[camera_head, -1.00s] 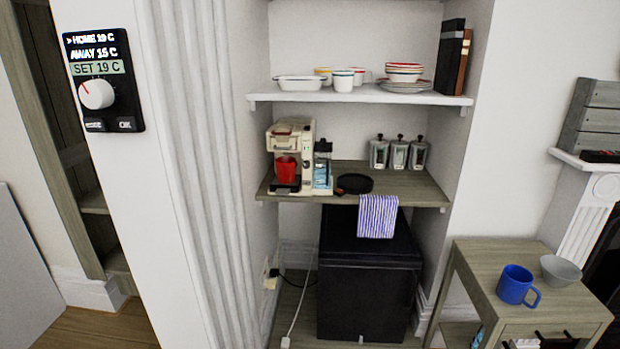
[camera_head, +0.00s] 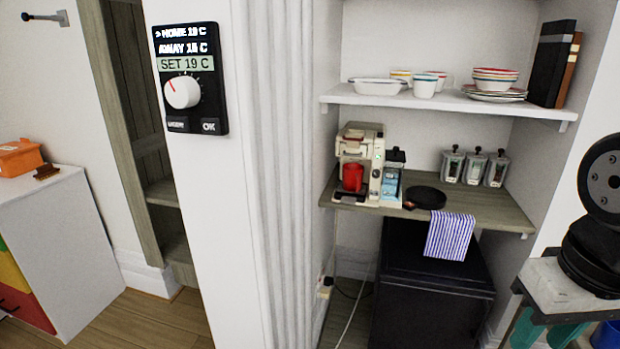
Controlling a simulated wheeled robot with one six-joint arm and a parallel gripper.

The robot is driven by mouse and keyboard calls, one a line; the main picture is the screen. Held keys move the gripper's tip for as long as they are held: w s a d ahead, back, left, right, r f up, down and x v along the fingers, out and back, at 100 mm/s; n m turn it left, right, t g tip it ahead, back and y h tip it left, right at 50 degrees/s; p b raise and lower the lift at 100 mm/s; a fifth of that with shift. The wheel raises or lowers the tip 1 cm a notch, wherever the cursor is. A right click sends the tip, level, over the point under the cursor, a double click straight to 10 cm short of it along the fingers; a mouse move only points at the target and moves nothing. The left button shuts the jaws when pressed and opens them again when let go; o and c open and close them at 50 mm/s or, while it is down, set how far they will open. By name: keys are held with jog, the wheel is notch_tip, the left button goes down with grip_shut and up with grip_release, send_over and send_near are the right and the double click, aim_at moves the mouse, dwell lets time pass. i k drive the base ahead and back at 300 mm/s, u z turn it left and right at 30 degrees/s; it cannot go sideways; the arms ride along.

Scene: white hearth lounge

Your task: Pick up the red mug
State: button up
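The red mug (camera_head: 352,177) stands upright under the spout of a cream coffee machine (camera_head: 361,150), on the machine's base. The machine sits at the left end of a wooden shelf (camera_head: 490,204) in the alcove. The mug's handle cannot be made out. My gripper is not in view. Dark round parts at the right edge look like part of my own arm, well apart from the mug.
A black pan (camera_head: 427,197) and a striped towel (camera_head: 450,236) are right of the machine. Three canisters (camera_head: 474,168) stand behind. A white shelf (camera_head: 450,100) with dishes hangs above. A black cabinet (camera_head: 432,300) is below. A white fluted pillar (camera_head: 275,180) stands left of the alcove.

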aim_at(353, 172)
jog(key=u, duration=0.1)
jog(key=i, duration=0.7)
jog(key=z, duration=0.6)
jog(key=i, duration=0.55)
jog(key=z, duration=0.55)
